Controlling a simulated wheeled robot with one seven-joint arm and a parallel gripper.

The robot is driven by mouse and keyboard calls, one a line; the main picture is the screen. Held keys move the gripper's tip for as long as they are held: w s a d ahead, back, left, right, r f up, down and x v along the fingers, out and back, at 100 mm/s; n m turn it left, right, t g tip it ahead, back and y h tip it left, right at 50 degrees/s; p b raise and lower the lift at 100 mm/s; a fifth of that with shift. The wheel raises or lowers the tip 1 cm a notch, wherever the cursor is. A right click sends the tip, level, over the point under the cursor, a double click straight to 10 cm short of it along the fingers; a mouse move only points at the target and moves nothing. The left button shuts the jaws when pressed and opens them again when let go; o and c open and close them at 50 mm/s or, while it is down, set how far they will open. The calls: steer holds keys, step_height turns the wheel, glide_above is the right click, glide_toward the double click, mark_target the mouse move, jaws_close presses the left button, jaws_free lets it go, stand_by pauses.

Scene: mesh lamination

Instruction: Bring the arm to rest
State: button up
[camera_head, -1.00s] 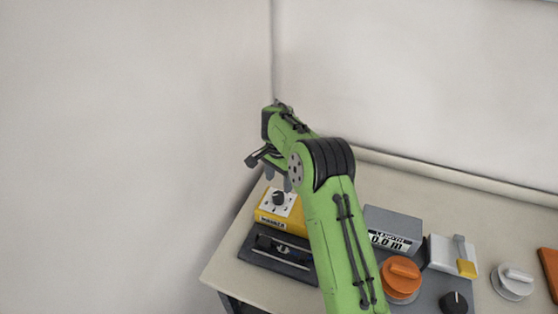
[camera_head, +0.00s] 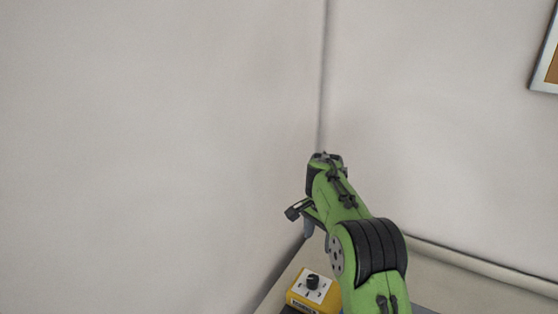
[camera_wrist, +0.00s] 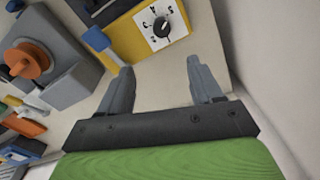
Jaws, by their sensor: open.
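My gripper (camera_wrist: 160,85) is open and empty in the wrist view, with its two grey fingers well apart. Beyond the fingertips lies the bare beige table top (camera_wrist: 170,70) and a yellow box (camera_wrist: 120,38) with a white dial plate and a black knob. In the head view my green arm reaches up from the lower right, and my gripper (camera_head: 308,222) hangs at its far end, above and apart from the yellow box (camera_head: 300,300). The fingers are only partly seen there.
In the wrist view a grey device with an orange knob (camera_wrist: 28,60) stands at the left. A pale wall (camera_wrist: 275,60) is close on the right. In the head view two walls meet in a corner behind my arm, and a framed picture (camera_head: 545,75) hangs at the right.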

steer(key=s+r+n+t, duration=0.3)
steer(key=s+r+n, duration=0.2)
steer(key=s+r, duration=0.95)
steer(key=s+f+n+t, duration=0.1)
steer(key=s+f+n, duration=0.2)
steer(key=s, duration=0.7)
steer(key=s+f+n+t, duration=0.1)
steer(key=s+f+n, duration=0.2)
steer(key=s, duration=0.7)
steer(key=shift+s+a+f, duration=0.2)
steer(key=shift+s+a, duration=0.05)
